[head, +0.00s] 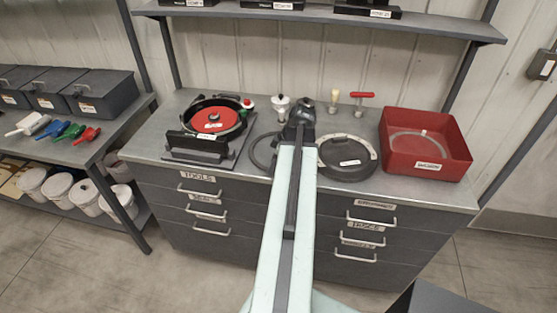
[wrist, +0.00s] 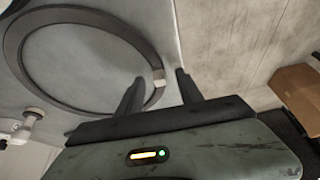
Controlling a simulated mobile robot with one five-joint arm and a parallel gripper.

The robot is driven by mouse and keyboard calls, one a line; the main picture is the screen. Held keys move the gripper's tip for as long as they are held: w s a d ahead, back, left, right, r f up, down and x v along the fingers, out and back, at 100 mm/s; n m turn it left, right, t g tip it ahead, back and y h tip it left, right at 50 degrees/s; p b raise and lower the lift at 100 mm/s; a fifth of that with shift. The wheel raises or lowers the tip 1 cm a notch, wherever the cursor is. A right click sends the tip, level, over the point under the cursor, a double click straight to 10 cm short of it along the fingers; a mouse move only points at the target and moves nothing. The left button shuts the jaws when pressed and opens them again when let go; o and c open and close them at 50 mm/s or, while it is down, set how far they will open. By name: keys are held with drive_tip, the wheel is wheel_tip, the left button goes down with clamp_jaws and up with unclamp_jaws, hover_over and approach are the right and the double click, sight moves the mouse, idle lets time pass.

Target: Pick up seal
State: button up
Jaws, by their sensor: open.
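The seal is a thin black ring (wrist: 75,14) lying flat on the grey bench top, with a small pale tab (wrist: 158,77) on its rim. In the head view, only the left arc of the seal (head: 252,153) shows; my arm hides the rest. My gripper (wrist: 160,79) is open and empty. In the wrist view, one finger appears inside the ring and the other outside, with the tabbed part of the rim between them. I cannot tell how far the fingertips are above the bench.
The seed meter housing with a red disc (head: 213,119) stands left. A white cup-shaped part (head: 280,105) is behind the seal. A round black cover (head: 345,170) lies right of my arm, near a red-handled tool (head: 362,96) and a red tray (head: 440,165). A shelf (head: 320,20) hangs above.

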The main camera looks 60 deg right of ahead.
drive_tip(key=shift+w+f, duration=0.2)
drive_tip(key=shift+f, duration=0.4)
drive_tip(key=shift+r, duration=0.2)
clamp_jaws()
drive_tip(key=shift+r, duration=0.1)
